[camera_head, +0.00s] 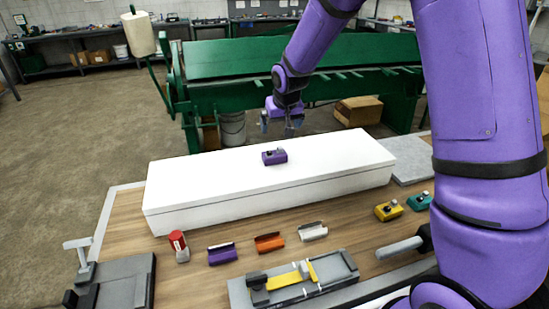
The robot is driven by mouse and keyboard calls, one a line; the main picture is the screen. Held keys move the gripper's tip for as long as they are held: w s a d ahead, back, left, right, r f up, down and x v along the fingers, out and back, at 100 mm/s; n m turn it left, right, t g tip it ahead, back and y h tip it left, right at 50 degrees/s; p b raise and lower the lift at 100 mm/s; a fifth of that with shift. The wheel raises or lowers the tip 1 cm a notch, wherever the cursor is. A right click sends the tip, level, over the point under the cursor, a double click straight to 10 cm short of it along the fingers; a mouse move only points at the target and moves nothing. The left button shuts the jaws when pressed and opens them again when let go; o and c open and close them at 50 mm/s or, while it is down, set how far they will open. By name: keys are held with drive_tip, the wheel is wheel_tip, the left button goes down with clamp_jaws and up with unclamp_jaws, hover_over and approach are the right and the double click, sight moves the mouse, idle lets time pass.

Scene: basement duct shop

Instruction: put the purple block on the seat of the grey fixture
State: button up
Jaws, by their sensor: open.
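A purple block (274,157) with small dark and light knobs on top sits on the long white box (190,185). My gripper (280,128) is open and empty, just above and behind the block in the picture, apart from it. A grey fixture (240,294) with a yellow bar (306,272) across it lies at the front middle of the bench. A darker grey fixture (125,290) with an upright light-grey T-shaped handle (77,243) is at the front left. I cannot tell which one has the seat.
Purple (222,256), orange (269,243) and white (313,232) channel pieces lie before the box, beside a red-and-white can (179,246). Yellow (388,211) and teal (419,202) knobbed blocks sit right, near my arm. A grey slab (410,158) lies behind them. A green machine (290,60) stands behind.

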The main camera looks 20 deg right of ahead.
drive_tip(key=x, duration=0.4)
hover_over(274, 152)
drive_tip(key=s, duration=0.2)
wheel_tip(274, 152, down, 4)
drive_tip(key=shift+s+a+f, duration=0.1)
drive_tip(key=shift+a+f, duration=0.05)
drive_tip(key=shift+f, duration=0.05)
drive_tip(key=x, duration=0.4)
drive_tip(key=shift+s+f, duration=0.15)
drive_tip(key=shift+s, duration=0.2)
drive_tip(key=shift+w+f, duration=0.25)
drive_tip(key=shift+f, duration=0.25)
drive_tip(key=c, duration=1)
drive_tip(key=shift+r, duration=0.1)
drive_tip(key=shift+r, duration=0.1)
